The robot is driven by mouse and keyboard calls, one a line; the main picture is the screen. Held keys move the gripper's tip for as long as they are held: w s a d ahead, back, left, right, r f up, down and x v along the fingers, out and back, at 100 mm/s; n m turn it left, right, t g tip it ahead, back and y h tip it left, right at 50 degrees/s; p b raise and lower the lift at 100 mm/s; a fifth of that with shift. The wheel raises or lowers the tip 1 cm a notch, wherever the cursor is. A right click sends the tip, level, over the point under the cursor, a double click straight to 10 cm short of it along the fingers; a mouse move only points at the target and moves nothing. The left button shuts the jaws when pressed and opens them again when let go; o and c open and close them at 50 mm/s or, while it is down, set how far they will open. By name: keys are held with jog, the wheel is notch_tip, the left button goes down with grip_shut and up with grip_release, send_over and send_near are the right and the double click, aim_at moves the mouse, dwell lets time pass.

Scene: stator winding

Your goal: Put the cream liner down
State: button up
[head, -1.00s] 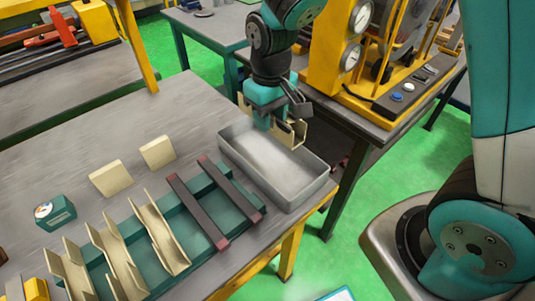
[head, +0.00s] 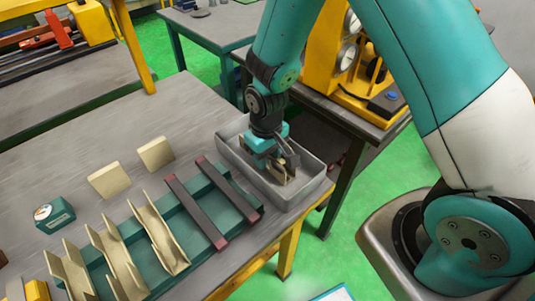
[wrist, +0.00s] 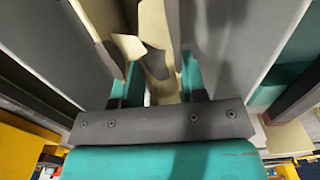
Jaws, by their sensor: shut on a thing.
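My gripper (head: 276,166) is down inside the grey open tray (head: 309,193) at the right end of the table. It is shut on the cream liner (head: 283,176), which is low in the tray and mostly hidden by the gripper. In the wrist view the cream liner (wrist: 153,25) runs up between the dark fingers (wrist: 158,80), with the grey tray walls on both sides. I cannot tell whether the liner touches the tray floor.
Several cream channel liners (head: 158,235) sit on a teal rack with dark red bars (head: 195,211) left of the tray. Two flat cream pieces (head: 110,180) and a teal box with a dial (head: 54,214) lie on the table. A yellow machine (head: 325,60) stands behind.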

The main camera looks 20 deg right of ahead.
jog(key=shift+f, duration=0.15)
jog(key=o, duration=0.7)
jog(key=shift+r, duration=0.6)
notch_tip(320, 180, up, 11)
jog(key=b, duration=0.1)
jog(key=s+a+r+n+y, duration=0.1)
jog(key=s+r, duration=0.3)
jog(key=s, duration=0.2)
jog(key=s+a+r+n+y, duration=0.1)
jog(key=s+a+r, duration=0.1)
jog(key=s+r, duration=0.2)
jog(key=s+a+r+n+y, duration=0.1)
jog(key=s+r+y, duration=0.1)
jog(key=s+r, duration=0.3)
jog(key=shift+s+a, duration=0.15)
jog(key=shift+s, duration=1.65)
